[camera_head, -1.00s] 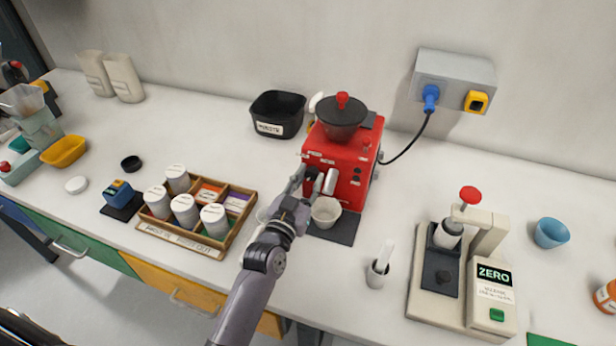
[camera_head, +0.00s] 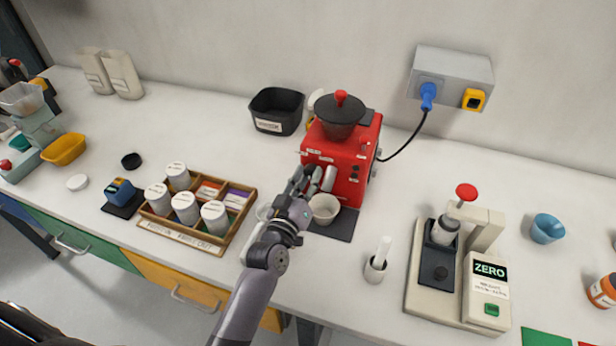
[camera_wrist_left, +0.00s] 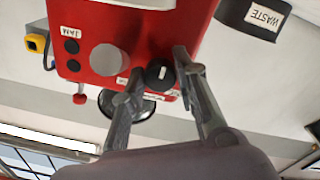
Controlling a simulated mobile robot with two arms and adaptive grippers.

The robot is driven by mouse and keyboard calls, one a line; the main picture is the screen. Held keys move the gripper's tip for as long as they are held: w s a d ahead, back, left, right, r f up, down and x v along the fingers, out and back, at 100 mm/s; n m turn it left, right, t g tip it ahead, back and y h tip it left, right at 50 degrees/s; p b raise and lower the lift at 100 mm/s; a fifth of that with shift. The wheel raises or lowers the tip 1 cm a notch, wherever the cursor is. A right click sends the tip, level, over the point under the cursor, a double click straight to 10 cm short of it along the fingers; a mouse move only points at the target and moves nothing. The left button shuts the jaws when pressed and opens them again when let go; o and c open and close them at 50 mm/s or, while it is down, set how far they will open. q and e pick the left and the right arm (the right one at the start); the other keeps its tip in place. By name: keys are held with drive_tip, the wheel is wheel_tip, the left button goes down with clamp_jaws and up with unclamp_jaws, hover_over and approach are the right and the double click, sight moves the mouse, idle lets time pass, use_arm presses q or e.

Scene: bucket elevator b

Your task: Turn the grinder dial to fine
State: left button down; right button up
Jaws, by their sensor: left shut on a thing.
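The red grinder (camera_head: 342,160) stands on the counter against the wall, with a dark hopper and red knob on top. It also shows in the left wrist view (camera_wrist_left: 130,30), where the picture is upside down. A black dial with a white mark (camera_wrist_left: 160,77) is on its front face. My left gripper (camera_head: 300,182) is at the grinder's front left, and in the left wrist view its fingers (camera_wrist_left: 158,70) stand on either side of the dial, shut on it. The setting labels near the dial are too small or hidden to read. My right gripper is not in view.
A white cup (camera_head: 324,210) stands on a dark mat in front of the grinder, close to my gripper. A wooden tray of canisters (camera_head: 165,235) is to the left. A black waste bin (camera_head: 277,112) is behind. A scale-like device marked ZERO (camera_head: 490,290) is at right.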

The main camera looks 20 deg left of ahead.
use_arm(q)
drive_tip(key=shift+r, duration=0.1)
drive_tip(key=c, duration=1.5)
unclamp_jaws()
drive_tip(key=shift+c, duration=0.2)
drive_tip(key=s, duration=1.2)
drive_tip(key=shift+a+f, duration=0.35)
